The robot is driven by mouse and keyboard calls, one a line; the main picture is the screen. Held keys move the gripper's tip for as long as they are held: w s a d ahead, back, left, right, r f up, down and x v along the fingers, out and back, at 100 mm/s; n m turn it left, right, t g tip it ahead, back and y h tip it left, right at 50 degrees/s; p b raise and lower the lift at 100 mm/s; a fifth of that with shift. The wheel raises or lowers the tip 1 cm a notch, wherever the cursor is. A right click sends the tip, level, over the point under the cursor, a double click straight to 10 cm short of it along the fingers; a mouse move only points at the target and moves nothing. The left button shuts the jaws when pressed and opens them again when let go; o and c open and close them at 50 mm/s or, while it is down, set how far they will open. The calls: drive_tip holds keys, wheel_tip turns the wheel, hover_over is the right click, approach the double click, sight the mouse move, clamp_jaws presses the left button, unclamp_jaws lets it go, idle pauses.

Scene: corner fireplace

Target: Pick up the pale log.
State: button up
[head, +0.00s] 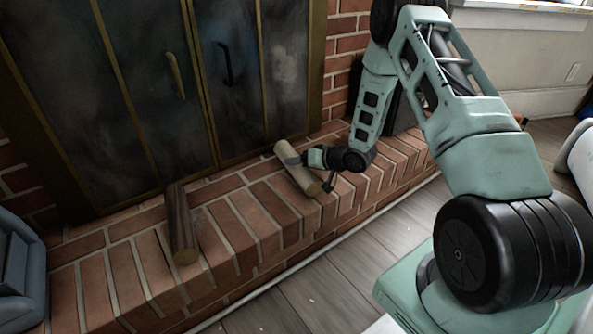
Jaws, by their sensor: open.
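The pale log (303,180) lies on the brick hearth in front of the fireplace doors, right of the middle of the head view. It runs from the doors toward the hearth's front edge. My gripper (312,172) is at the log's right side, with one finger reaching across over its middle and another dark finger near its front end. The jaws are open. I cannot tell whether the fingers touch the log. Part of the log's middle is hidden by the gripper.
A dark brown log (180,225) lies on the brick hearth (128,275) to the left. The fireplace doors (140,75) with handles stand behind. A blue-grey object (18,265) is at the left edge. Wooden floor (325,290) lies below the hearth. Bare brick separates the two logs.

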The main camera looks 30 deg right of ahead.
drive_tip(key=c, duration=1.1)
drive_tip(key=shift+r, duration=0.15)
